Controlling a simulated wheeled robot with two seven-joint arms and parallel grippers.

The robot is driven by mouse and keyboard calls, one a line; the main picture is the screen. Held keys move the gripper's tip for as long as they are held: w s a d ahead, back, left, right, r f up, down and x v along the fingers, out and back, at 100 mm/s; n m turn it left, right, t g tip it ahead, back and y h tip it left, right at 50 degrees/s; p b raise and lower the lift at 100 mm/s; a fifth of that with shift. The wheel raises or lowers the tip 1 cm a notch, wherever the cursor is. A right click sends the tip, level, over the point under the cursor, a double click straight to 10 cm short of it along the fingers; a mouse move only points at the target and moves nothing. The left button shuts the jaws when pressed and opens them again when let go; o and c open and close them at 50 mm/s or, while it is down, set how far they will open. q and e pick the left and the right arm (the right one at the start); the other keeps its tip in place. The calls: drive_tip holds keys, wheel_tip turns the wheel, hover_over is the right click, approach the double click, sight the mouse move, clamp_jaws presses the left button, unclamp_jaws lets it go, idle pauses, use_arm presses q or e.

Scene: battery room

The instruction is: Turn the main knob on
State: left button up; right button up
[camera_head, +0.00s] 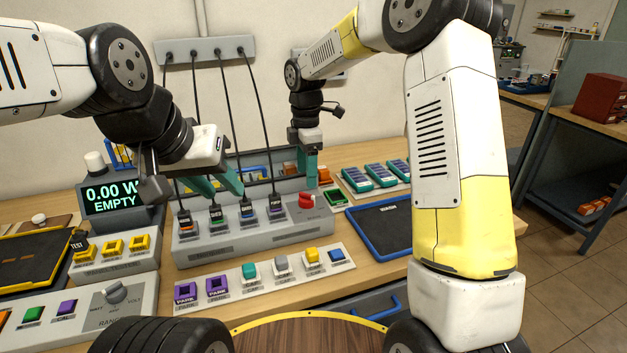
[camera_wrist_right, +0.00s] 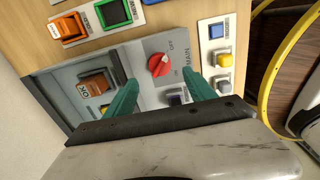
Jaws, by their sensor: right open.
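The red main knob (camera_head: 306,201) sits at the right end of the grey charger panel (camera_head: 260,236). In the right wrist view the knob (camera_wrist_right: 159,65) shows on a plate with OFF, ON and MAIN labels; I cannot tell exactly which mark it points to. My right gripper (camera_head: 312,172) is above and just behind the knob. In the wrist view its teal fingers (camera_wrist_right: 161,80) are apart, with the knob framed between and beyond the tips, not gripped. My left gripper (camera_head: 226,194) has its teal fingers apart over the charger slots, with nothing visibly held.
Several dark batteries with cables (camera_head: 247,210) stand in the panel left of the knob. A display (camera_head: 113,198) reads 0.00 W, EMPTY.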

sight(307, 194)
wheel_tip(307, 194, down, 8)
drive_tip(key=shift+r, duration=0.1)
idle(0.4)
drive_tip(key=shift+c, duration=0.2)
drive_tip(key=c, duration=1.3)
